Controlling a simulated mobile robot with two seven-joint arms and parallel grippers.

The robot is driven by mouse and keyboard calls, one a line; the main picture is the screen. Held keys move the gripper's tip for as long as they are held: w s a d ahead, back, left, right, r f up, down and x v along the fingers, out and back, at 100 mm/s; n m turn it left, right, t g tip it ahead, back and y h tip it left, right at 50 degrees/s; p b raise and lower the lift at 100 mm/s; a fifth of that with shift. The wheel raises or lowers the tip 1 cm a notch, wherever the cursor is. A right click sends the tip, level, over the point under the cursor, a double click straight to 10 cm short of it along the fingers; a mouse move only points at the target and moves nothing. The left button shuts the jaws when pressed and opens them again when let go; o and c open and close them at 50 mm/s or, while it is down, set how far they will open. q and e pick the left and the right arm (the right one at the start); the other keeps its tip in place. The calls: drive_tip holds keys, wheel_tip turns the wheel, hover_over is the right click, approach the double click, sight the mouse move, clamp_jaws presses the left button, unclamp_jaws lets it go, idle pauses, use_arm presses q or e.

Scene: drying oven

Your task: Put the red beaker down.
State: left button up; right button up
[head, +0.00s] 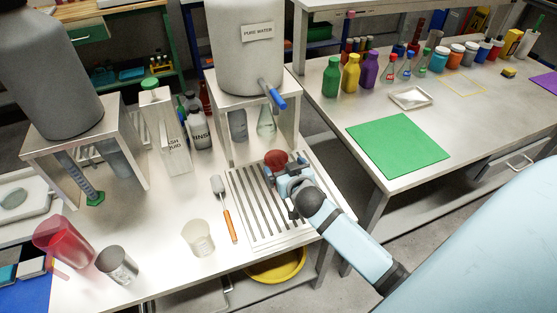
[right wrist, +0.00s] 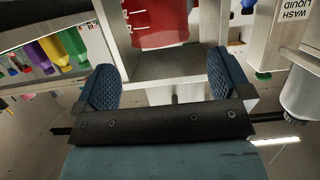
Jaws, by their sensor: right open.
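A red beaker (head: 275,159) is at the front of the pure water stand, by the back of the slatted drain rack (head: 262,232). My right gripper (head: 287,175) is right by it and partly hides it. In the right wrist view the red beaker (right wrist: 160,22), with white marks, is just beyond the fingertips of my open right gripper (right wrist: 168,76). The fingers show clear of its sides there. I cannot tell whether its base rests on anything. A second, see-through red vessel (head: 62,242) is at the left of the table. My left gripper is not in view.
The pure water tank (head: 245,45) with a blue tap (head: 273,94) is on a stand behind. A clear beaker (head: 198,238), a grey metal cup (head: 117,265) and an orange-handled brush (head: 226,212) are left of the rack. A green mat (head: 398,145) lies on the right table.

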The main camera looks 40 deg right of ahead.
drive_tip(key=s+a+f+n+y, duration=0.1)
drive_tip(key=s+a+f, duration=0.1)
drive_tip(key=s+a, duration=0.1)
drive_tip(key=s+a+f+n+g+y, duration=0.1)
drive_tip(key=s+a+f, duration=0.1)
drive_tip(key=s, duration=0.3)
drive_tip(key=s+a+f+n+g+y, duration=0.1)
drive_tip(key=s+a+f, duration=0.1)
drive_tip(key=s+a, duration=0.2)
drive_tip(key=shift+s+a+f+y, duration=0.15)
drive_tip(key=shift+s+a+y, duration=0.1)
drive_tip(key=shift+a+y, duration=0.05)
drive_tip(key=s+a+f+n+g+y, duration=0.2)
drive_tip(key=s+a+f+y, duration=0.15)
drive_tip(key=s+a, duration=0.4)
use_arm(q)
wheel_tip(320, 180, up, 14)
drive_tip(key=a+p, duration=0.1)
drive_tip(key=p, duration=1.5)
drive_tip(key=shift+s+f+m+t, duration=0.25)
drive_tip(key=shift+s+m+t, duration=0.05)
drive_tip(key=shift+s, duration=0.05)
use_arm(e)
wheel_tip(320, 180, up, 13)
drive_tip(key=d, duration=0.1)
drive_tip(key=shift+s+d+n+t+h, duration=0.3)
drive_tip(key=shift+d+h, duration=0.1)
drive_tip(key=shift+h, duration=0.05)
